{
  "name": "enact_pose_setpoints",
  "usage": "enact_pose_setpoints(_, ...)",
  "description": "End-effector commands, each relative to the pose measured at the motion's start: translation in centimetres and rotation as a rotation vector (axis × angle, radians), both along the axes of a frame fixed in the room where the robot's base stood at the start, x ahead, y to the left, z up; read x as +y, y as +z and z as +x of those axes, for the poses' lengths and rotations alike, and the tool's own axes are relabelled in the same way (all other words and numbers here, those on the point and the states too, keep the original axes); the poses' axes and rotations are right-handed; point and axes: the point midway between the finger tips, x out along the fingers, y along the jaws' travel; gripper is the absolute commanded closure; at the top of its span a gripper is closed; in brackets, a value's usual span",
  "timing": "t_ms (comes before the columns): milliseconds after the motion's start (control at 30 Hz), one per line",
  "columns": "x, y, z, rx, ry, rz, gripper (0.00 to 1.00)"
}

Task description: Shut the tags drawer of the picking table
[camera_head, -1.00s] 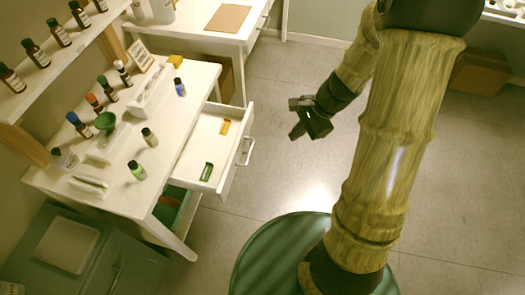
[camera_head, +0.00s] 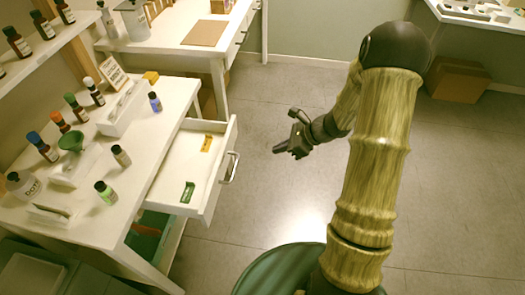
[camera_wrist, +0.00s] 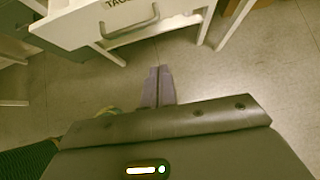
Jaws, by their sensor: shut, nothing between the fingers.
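The tags drawer (camera_head: 206,205) stands pulled out from the right side of the white picking table (camera_head: 163,114) in the head view. A green tag (camera_head: 188,192) and an orange tag (camera_head: 207,143) lie inside it. Its metal handle (camera_head: 230,167) is on the front face. In the wrist view the drawer front (camera_wrist: 75,22), with part of a label, and its handle (camera_wrist: 128,24) show at the top. My gripper (camera_head: 277,150) is right of the drawer, apart from it, over the floor. In the wrist view its fingers (camera_wrist: 158,72) are together and empty, below the handle.
Several small bottles and a green funnel (camera_head: 72,139) stand on the table. A lower green drawer or bin (camera_head: 146,240) shows under the tags drawer. Another white table (camera_head: 170,35) is behind. The floor between drawer and arm is clear.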

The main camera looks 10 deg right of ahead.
Motion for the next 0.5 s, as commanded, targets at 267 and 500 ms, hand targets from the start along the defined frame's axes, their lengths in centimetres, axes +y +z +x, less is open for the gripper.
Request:
enact_pose_setpoints(267,2.8,-3.0,1.0,0.002,0.005,0.000,1.00)
enact_pose_setpoints(500,5.6,-6.0,2.3,0.002,0.005,0.000,1.00)
